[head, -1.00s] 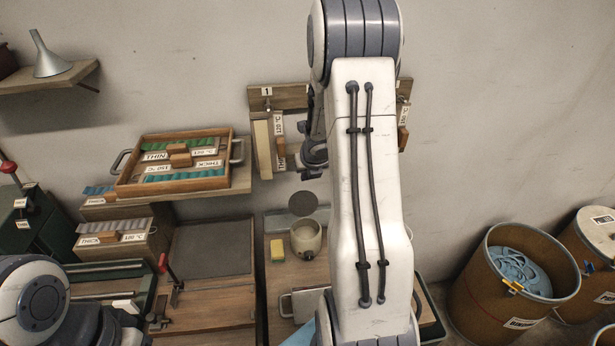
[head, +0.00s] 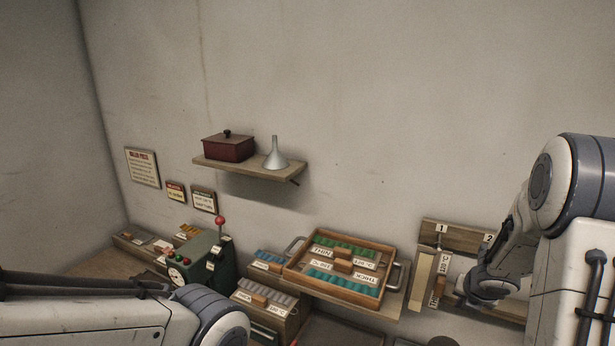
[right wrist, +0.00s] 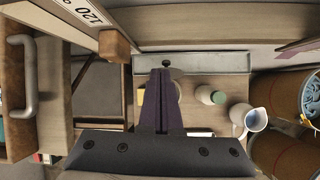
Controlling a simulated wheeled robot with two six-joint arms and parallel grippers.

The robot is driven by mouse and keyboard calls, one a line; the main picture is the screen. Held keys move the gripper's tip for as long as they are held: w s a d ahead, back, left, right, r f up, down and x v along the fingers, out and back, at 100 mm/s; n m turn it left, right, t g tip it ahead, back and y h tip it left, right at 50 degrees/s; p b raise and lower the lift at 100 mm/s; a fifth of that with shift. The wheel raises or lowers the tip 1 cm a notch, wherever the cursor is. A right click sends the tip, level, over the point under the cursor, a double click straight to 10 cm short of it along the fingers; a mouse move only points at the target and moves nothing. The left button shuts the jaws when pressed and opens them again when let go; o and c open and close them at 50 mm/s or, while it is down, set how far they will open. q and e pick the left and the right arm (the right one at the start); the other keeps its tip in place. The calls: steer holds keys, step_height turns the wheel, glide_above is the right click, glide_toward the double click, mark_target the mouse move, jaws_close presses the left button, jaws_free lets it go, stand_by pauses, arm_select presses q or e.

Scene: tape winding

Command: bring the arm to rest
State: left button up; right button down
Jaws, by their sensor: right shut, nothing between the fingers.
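My right arm (head: 565,200) stands at the right of the head view, bent, with its wrist end in front of the wall rack. My right gripper (right wrist: 161,85) shows in the right wrist view with its two dark fingers together and nothing between them. It points over a bench. My left arm (head: 90,315) crosses the lower left of the head view; its gripper is out of the picture.
The wall rack (head: 465,236) with numbered places is behind my right wrist. A wooden tray (head: 382,262) of labelled strips stands left of it. A wall shelf (head: 230,171) holds a red box and a funnel. A white jug (right wrist: 250,122) and barrels are at the right wrist view's right.

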steer(key=s+a+r+m+g, duration=0.1)
steer(key=s+a+m, duration=0.1)
steer(key=a+m, duration=0.5)
steer(key=s+a+r+m, duration=0.2)
steer(key=a+m, duration=0.2)
steer(key=m, duration=0.4)
steer(key=s+a+f+m+g+y+b, duration=0.1)
steer(key=s+a+m+g+b, duration=0.1)
steer(key=s+a, duration=0.9)
steer(key=s+a+f+m+g+y+b, duration=0.1)
steer(key=s+a+m+b, duration=0.3)
steer(key=s+a, duration=0.7)
steer(key=a+g+y+b, duration=0.1)
steer(key=a+b, duration=0.1)
steer(key=a, duration=0.1)
steer(key=shift+s+a+f+g+y, duration=0.3)
steer(key=shift+s+a+f, duration=0.05)
steer(key=shift+s+f, duration=0.05)
